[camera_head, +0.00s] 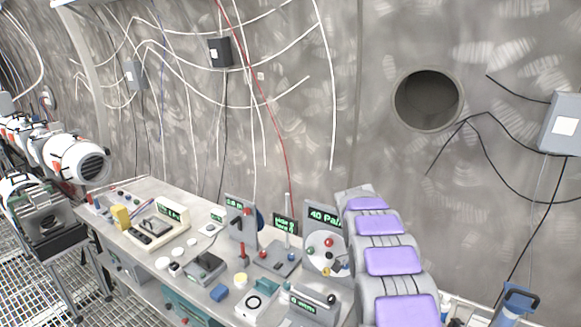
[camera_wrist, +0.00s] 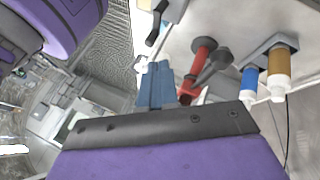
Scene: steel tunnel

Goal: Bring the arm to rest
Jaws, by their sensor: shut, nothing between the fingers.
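My arm (camera_head: 392,262), grey with purple pads, reaches up in front of the right end of the workbench in the head view. My gripper (camera_wrist: 155,128) fills the bottom of the wrist view as a purple body with a dark grey edge. It is shut and empty. Its fingertips are not clear there, and I cannot make out the gripper in the head view. A blue-grey part (camera_wrist: 155,86) stands just beyond its edge; I cannot tell whether they touch. Another purple and grey section of my arm shows at the wrist view's upper left.
The workbench (camera_head: 140,200) carries several instruments, including a 40 Pa gauge panel (camera_head: 323,240) close to my arm. A red-handled tool (camera_wrist: 196,70) and blue and brown cylinders (camera_wrist: 278,72) are close beyond my gripper. The tunnel wall has a round hole (camera_head: 428,99).

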